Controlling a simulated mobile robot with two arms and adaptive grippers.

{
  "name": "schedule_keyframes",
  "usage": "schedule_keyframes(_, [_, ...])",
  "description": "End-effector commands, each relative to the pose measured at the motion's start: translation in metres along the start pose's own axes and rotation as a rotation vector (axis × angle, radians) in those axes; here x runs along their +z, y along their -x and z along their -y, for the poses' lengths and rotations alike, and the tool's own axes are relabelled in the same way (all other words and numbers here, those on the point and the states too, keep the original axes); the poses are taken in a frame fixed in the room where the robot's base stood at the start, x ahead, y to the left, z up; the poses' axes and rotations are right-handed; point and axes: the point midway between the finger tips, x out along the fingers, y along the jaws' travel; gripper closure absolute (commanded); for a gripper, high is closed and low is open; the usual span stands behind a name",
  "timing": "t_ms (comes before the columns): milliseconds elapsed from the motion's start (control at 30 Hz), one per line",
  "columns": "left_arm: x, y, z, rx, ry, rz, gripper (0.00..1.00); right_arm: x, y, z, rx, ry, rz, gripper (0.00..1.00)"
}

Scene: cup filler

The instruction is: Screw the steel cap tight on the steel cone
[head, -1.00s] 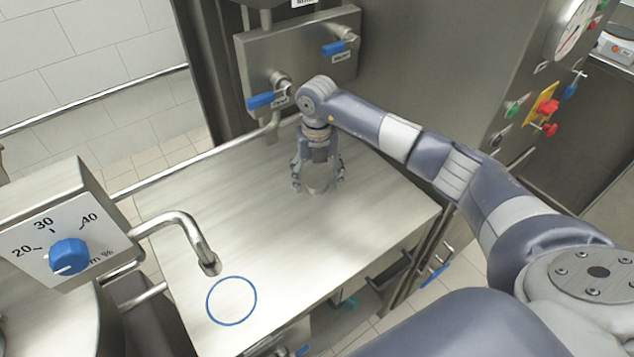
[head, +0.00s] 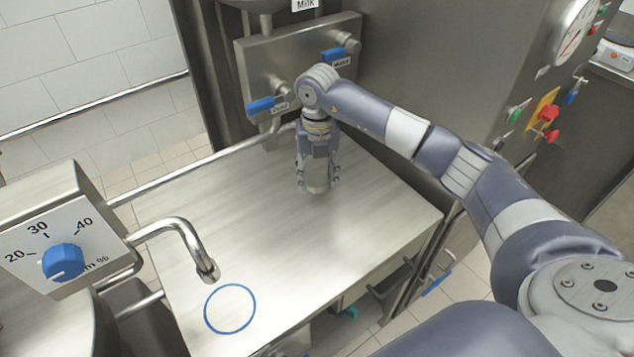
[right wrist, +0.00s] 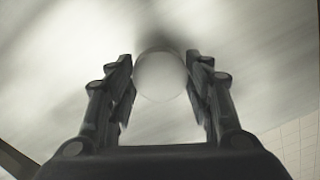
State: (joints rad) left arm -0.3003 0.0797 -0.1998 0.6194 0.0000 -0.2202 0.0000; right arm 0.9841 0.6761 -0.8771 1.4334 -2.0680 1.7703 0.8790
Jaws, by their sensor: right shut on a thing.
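My right gripper (head: 318,187) points down over the steel table, and its fingers are shut on a round steel piece, which I take to be the steel cap (head: 318,172). In the right wrist view the cap (right wrist: 160,77) shows as a pale disc between the two fingers (right wrist: 160,100). A steel body shows low between the fingertips at the tabletop. I cannot make out the seam between cap and steel cone, nor how tight it is. My left gripper is not in view.
The steel tabletop (head: 255,240) is bare around the gripper. A blue ring (head: 230,308) marks its front left, near a bent spout (head: 195,245) and a dial box (head: 65,245). A valve panel with blue handles (head: 262,105) stands close behind my arm.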

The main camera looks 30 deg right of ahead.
Motion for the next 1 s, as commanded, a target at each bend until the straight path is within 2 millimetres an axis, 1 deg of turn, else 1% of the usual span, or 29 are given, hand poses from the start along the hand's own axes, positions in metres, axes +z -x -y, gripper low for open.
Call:
schedule_keyframes(33, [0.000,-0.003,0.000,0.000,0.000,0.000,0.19,-0.012,-0.004,0.000,-0.004,0.006,-0.006,0.78])
schedule_keyframes(400, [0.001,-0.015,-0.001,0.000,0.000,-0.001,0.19,-0.092,0.004,-0.006,-0.003,0.006,-0.005,0.78])
schedule_keyframes(600, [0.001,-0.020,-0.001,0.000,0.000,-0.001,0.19,-0.127,0.008,-0.008,-0.003,0.005,-0.005,0.78])
schedule_keyframes(700, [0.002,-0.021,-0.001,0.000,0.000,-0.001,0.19,-0.139,0.010,-0.009,-0.003,0.003,-0.005,0.78])
schedule_keyframes(800, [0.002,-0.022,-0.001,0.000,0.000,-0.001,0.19,-0.146,0.011,-0.009,-0.003,0.003,-0.006,0.78])
schedule_keyframes(1000, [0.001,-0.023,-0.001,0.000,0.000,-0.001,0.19,-0.152,0.012,-0.010,-0.003,0.002,-0.006,0.78])
